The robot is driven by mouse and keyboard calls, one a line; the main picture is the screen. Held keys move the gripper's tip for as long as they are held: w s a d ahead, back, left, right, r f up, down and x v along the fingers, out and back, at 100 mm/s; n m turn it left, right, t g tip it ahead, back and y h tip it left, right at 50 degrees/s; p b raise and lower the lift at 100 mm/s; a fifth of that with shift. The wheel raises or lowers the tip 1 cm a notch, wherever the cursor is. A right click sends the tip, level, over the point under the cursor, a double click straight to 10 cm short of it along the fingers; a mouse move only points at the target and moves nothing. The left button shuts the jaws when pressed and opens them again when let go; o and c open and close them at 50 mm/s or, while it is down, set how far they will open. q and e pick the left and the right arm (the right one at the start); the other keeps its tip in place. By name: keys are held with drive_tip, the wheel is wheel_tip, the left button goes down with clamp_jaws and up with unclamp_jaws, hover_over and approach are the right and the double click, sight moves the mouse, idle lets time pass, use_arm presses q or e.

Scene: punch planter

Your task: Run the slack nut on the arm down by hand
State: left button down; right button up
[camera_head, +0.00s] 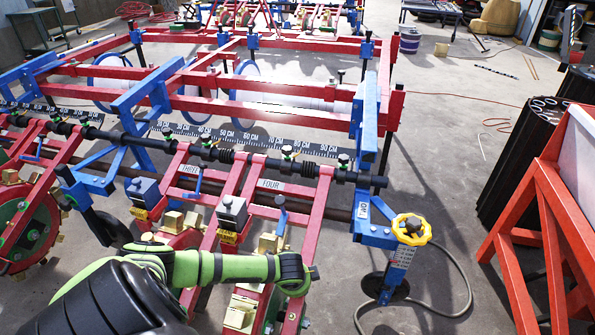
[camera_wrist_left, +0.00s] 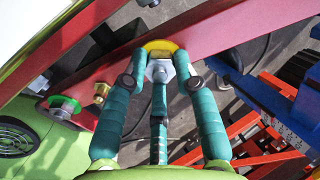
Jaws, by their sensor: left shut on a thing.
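In the left wrist view a silver hex nut (camera_wrist_left: 160,71) sits against a yellow washer (camera_wrist_left: 160,47) on a red arm (camera_wrist_left: 205,37) of the planter. The teal fingers of my left gripper (camera_wrist_left: 158,68) close around the nut from both sides, with a third finger below it. The fingertips partly hide its edges, and I cannot tell the gap behind it. In the head view my green and black left arm reaches in from the bottom left, over the red row arms (camera_head: 310,215). The nut cannot be made out there. My right gripper is in neither view.
A brass nut (camera_wrist_left: 100,91) and a green washer (camera_wrist_left: 65,104) sit farther along the red arm. A blue end bracket with a yellow handwheel (camera_head: 411,229) stands at the right. A grey hose (camera_head: 466,275) loops on the floor. An orange frame (camera_head: 540,215) stands far right.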

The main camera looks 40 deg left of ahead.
use_arm(q)
drive_tip(key=shift+s+a, duration=0.1)
drive_tip(key=shift+a, duration=0.15)
